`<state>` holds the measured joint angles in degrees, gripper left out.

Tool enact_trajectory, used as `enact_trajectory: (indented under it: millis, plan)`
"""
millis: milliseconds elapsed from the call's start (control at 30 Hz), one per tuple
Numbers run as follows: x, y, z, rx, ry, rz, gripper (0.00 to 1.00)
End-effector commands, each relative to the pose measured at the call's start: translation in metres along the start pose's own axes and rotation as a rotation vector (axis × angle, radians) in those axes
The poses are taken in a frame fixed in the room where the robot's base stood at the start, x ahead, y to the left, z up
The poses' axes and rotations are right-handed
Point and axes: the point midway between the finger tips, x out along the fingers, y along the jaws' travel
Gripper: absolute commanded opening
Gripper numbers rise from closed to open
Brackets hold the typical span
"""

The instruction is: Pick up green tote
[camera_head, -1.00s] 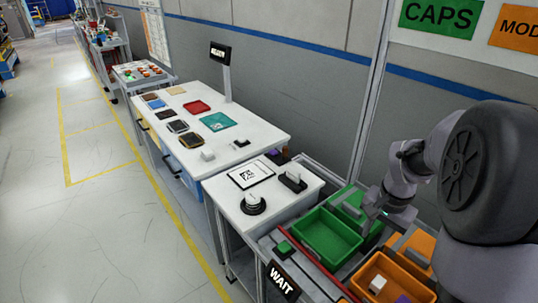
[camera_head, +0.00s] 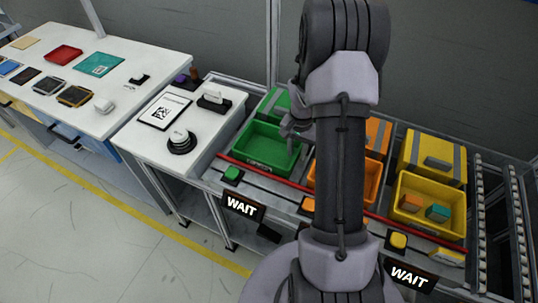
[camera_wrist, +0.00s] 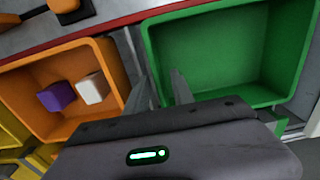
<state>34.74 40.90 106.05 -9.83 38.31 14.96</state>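The green tote (camera_head: 268,147) is an open, empty bin on the rack in the head view, left of the orange tote. In the wrist view the green tote (camera_wrist: 225,50) fills the upper right, its near wall beside my fingers. My gripper (camera_head: 291,127) is near the tote's back right side in the head view, partly hidden by my arm. In the wrist view my gripper (camera_wrist: 162,88) has two fingers apart with nothing seen held between them. Whether they touch the tote's rim I cannot tell.
The orange tote (camera_wrist: 55,68) beside it holds a purple and a white block. A yellow tote (camera_head: 402,207) with small blocks stands farther right. A second green bin (camera_head: 272,103) is behind the green tote. A red rail (camera_head: 240,164) and WAIT signs (camera_head: 241,206) line the front.

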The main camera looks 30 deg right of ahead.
Motion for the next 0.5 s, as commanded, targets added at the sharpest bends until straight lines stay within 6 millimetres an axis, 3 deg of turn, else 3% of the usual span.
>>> enact_trajectory:
  millis: [33,133,367,500]
  plan:
    - [0.017,0.001,0.002,0.0,-0.002,0.001,0.29]
    - [0.036,0.002,0.003,-0.001,-0.002,0.001,0.29]
    - [0.038,0.002,0.002,-0.001,0.0,0.0,0.29]
    - [0.037,0.002,0.002,-0.001,0.0,0.0,0.02]
